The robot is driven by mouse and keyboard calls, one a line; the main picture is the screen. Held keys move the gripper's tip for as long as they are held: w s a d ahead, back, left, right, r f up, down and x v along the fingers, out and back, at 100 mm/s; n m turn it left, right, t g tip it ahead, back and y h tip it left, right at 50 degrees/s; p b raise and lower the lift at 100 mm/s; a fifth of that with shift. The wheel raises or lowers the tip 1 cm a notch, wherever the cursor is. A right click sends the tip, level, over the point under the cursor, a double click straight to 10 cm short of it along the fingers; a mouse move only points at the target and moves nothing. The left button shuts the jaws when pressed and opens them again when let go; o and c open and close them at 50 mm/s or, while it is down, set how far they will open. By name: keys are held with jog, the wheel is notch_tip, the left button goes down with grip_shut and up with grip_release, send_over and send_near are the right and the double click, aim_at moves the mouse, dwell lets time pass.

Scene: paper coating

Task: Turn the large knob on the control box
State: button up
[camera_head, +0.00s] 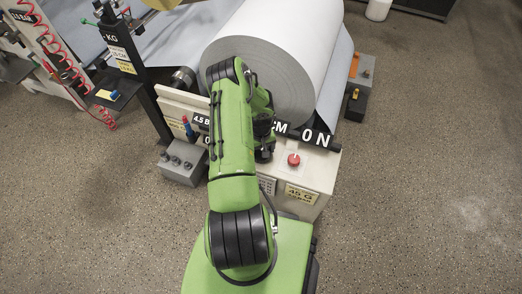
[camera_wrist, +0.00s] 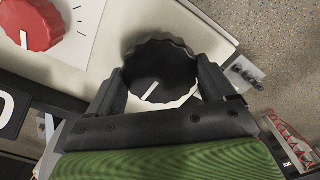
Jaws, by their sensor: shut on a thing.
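The large knob (camera_wrist: 158,70) is black with a scalloped edge and a white pointer line. It sits on the pale face of the control box (camera_wrist: 188,24) in the wrist view. My gripper (camera_wrist: 160,84) has a finger on each side of the knob and is shut on it. The pointer line slants toward the lower left in this view.
A red knob (camera_wrist: 32,24) with tick marks is on the same panel; it also shows in the head view (camera_head: 293,160). A large paper roll (camera_head: 280,60) lies behind the box. A grey box with small knobs (camera_head: 183,162) stands left. Open floor lies at right.

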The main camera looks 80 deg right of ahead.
jog(key=m+b, duration=0.2)
jog(key=shift+f+m, duration=0.1)
jog(key=shift+m, duration=0.3)
jog(key=m+b, duration=0.3)
jog(key=m, duration=0.1)
jog(key=shift+m, duration=0.3)
jog(key=m+b, duration=0.2)
jog(key=m, duration=0.4)
jog(key=o, duration=0.9)
notch_tip(320, 180, up, 16)
jog(key=p, duration=0.4)
